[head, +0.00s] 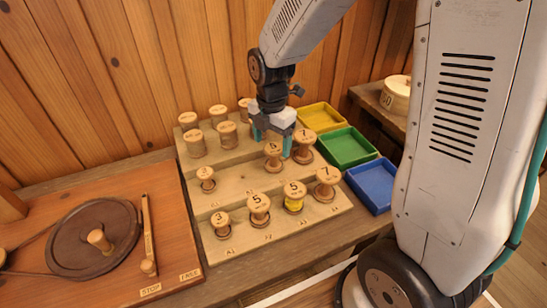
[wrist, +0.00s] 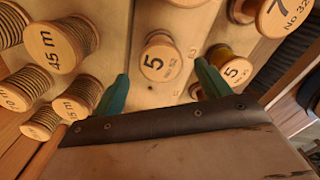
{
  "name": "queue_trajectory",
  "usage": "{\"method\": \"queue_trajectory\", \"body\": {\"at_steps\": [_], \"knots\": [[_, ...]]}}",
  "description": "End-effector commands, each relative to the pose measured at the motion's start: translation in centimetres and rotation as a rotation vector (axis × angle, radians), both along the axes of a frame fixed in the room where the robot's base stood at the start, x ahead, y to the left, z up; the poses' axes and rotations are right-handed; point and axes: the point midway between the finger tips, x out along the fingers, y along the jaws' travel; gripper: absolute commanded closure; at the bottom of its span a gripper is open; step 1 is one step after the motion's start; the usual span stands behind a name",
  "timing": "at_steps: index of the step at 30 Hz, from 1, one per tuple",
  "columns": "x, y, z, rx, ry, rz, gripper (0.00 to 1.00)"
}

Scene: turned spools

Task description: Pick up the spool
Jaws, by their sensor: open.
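Turned wooden spools stand in rows on a stepped wooden rack (head: 240,179). My gripper (head: 272,137) is open above the middle step, with its teal fingers pointing down. A spool marked 5 (head: 273,152) stands upright on that step, just below and in front of the fingers. In the wrist view this spool (wrist: 160,60) shows ahead of the gap between my fingertips (wrist: 163,78), and nothing is held. A spool with yellow thread, also marked 5 (head: 294,196), stands in the front row and near the right finger in the wrist view (wrist: 234,70).
Another spool (head: 303,145) stands close right of the gripper, and back-row spools (head: 228,134) stand behind it. Yellow (head: 321,117), green (head: 347,147) and blue (head: 373,186) trays lie right of the rack. A board with a dark wheel (head: 95,238) lies left.

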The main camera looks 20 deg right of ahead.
Motion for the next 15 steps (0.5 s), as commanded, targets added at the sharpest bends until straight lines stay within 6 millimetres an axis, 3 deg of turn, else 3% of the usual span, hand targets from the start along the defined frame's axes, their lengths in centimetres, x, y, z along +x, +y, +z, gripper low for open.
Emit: {"method": "queue_trajectory", "body": {"at_steps": [15], "knots": [[0.0, -0.7, -6.6, 0.000, 0.003, -0.001, 0.24]]}}
